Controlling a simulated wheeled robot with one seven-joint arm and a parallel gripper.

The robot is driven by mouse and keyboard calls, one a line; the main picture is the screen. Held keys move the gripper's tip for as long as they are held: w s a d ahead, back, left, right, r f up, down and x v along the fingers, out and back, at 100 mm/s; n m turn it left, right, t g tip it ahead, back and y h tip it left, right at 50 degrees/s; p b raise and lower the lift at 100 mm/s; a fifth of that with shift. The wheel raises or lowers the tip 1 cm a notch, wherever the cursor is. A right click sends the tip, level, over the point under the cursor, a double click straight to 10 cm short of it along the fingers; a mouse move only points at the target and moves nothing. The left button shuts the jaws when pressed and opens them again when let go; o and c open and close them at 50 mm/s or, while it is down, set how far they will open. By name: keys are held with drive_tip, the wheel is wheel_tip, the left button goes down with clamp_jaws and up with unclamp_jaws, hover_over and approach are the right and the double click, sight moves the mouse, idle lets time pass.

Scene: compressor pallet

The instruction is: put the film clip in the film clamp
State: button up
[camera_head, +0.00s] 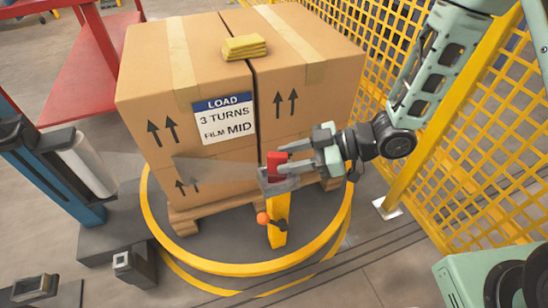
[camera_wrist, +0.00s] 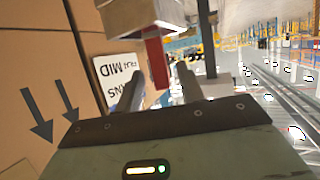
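The red film clip (camera_head: 275,163) is at the front of the wrapped load, at the top of a yellow post. In the wrist view the red clip (camera_wrist: 155,62) shows between my fingertips, with a gap visible at least on its right side. My gripper (camera_head: 292,157) reaches in from the right, its fingers apart around the clip's near end. The film clamp (camera_head: 279,186) seems to be the grey head on the yellow post, right under the clip. The clip looks to be at or in it; the exact seating is hidden. Translucent film (camera_head: 215,170) runs left from the clip.
Cardboard boxes (camera_head: 150,95) stand on a wooden pallet (camera_head: 190,220) inside a yellow floor ring (camera_head: 240,268). A folded yellow pack (camera_head: 244,47) lies on top. A blue mast with a film roll (camera_head: 88,165) is left; yellow mesh fencing (camera_head: 480,170) is close on the right.

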drive_tip(key=w+d+r+m+t+h+p, duration=0.1)
drive_tip(key=d+r+m+t+h, duration=0.25)
drive_tip(key=d+r+h, duration=0.45)
drive_tip(key=s+r+m+g+h, duration=0.2)
drive_tip(key=s+r, duration=0.1)
drive_tip(key=s, duration=0.6)
drive_tip(key=s+r+m+g+h, duration=0.2)
drive_tip(key=s+r+m+g, duration=0.1)
drive_tip(key=s, duration=0.6)
drive_tip(key=shift+s+a+m+h, duration=0.15)
drive_tip(key=shift+s+m+h, duration=0.05)
drive_tip(key=shift+m+h, duration=0.2)
